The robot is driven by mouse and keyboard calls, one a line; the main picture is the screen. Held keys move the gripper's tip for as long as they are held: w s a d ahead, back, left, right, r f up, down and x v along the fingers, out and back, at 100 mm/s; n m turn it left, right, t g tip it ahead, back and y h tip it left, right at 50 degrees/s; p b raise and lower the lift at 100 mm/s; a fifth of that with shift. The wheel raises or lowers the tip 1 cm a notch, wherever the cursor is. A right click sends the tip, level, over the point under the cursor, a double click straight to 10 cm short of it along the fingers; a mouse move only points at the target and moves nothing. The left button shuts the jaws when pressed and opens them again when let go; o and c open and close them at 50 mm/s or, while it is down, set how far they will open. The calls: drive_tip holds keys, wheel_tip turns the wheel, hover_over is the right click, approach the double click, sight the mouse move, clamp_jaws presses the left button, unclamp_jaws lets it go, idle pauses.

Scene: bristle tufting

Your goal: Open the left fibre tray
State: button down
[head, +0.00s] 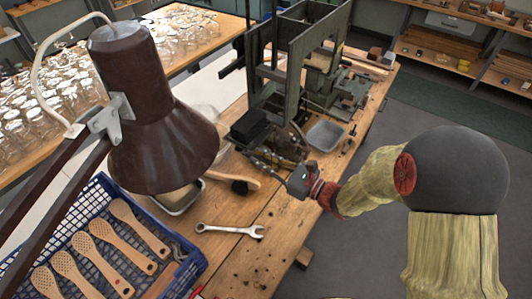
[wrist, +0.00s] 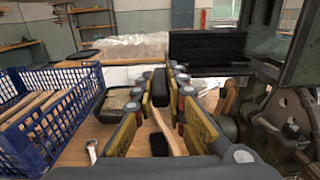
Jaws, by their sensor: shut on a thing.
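A black box-like tray (head: 250,128) sits on the left side of the green machine, and it spans the upper middle of the wrist view (wrist: 210,48). I cannot tell whether it is open. My gripper (head: 272,163) is low at the machine's front, just below this box. In the wrist view my gripper (wrist: 160,88) has its fingers closed on a small dark handle-like piece (wrist: 160,84). The fingers hide its sides, and how it joins the box is unclear.
A brush with a wooden handle (head: 228,181), a metal tray of pale fibre (head: 178,199) and a wrench (head: 230,230) lie on the bench. A blue crate (head: 132,191) holds several wooden brush bodies. A brown lamp (head: 160,130) hangs at left. A grey pan (head: 324,136) stands right of the machine.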

drive_tip(key=shift+s+a, duration=0.1)
drive_tip(key=shift+s, duration=0.05)
drive_tip(key=c, duration=2.1)
unclamp_jaws()
drive_tip(key=shift+s, duration=0.1)
drive_tip(key=shift+a, duration=0.1)
drive_tip(key=shift+s+d, duration=0.1)
drive_tip(key=shift+d, duration=0.35)
drive_tip(key=v, duration=1.1)
drive_tip(key=shift+s, duration=0.1)
